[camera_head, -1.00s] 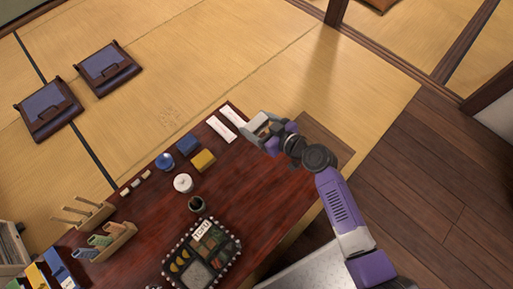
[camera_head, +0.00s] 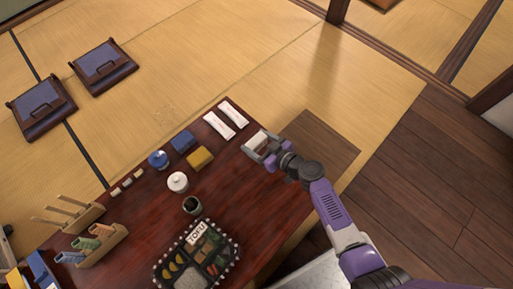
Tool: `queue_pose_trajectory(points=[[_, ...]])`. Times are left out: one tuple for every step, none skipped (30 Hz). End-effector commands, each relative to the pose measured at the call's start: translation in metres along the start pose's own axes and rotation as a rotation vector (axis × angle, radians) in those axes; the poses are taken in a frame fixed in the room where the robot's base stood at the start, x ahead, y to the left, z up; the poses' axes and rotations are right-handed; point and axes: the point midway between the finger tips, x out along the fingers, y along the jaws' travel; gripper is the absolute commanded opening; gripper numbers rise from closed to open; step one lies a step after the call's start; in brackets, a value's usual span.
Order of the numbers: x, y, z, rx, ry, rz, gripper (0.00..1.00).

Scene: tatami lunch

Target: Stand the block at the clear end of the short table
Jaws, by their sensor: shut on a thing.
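My gripper (camera_head: 263,146) is shut on a pale, off-white block (camera_head: 257,141). The jaws hide part of the block, and I cannot tell whether it touches the tabletop. The low, dark red-brown table (camera_head: 245,195) runs from the lower left to the upper middle. My gripper is over its right end, just right of two white paper packets. The tabletop below and left of the gripper is bare.
The white packets (camera_head: 226,116), a yellow block (camera_head: 199,158), a blue block (camera_head: 183,142), a blue pot (camera_head: 158,159), a white pot (camera_head: 177,182), a dark cup (camera_head: 192,205) and a tofu tray (camera_head: 237,262) stand left of my gripper. Wooden racks are farther left.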

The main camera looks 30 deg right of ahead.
Motion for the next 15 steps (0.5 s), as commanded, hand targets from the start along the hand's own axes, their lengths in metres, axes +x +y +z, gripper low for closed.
queue_pose_trajectory(points=[[0.004, 0.0, 0.009, 0.002, -0.001, 0.0, 0.32], [0.006, 0.0, 0.014, 0.002, -0.001, 0.001, 0.32], [0.009, 0.0, 0.02, 0.002, -0.001, 0.0, 0.32], [0.01, 0.0, 0.024, 0.003, -0.001, 0.0, 0.32], [0.012, 0.0, 0.028, 0.001, -0.001, 0.0, 0.32], [0.013, 0.0, 0.032, 0.003, -0.001, 0.0, 0.32], [0.014, 0.0, 0.034, 0.001, 0.0, 0.0, 0.32], [0.015, 0.0, 0.035, 0.001, 0.0, 0.0, 0.32], [0.015, 0.0, 0.036, 0.002, 0.0, 0.001, 0.32], [0.015, 0.0, 0.036, 0.002, 0.0, 0.001, 0.32], [0.015, 0.0, 0.036, 0.001, 0.0, 0.001, 0.32], [0.015, 0.0, 0.036, 0.001, 0.0, 0.001, 0.32], [0.015, 0.0, 0.036, 0.001, 0.0, 0.001, 0.32], [0.015, 0.0, 0.035, 0.001, 0.0, 0.001, 0.32], [0.015, 0.0, 0.035, 0.001, 0.0, 0.0, 0.32]])
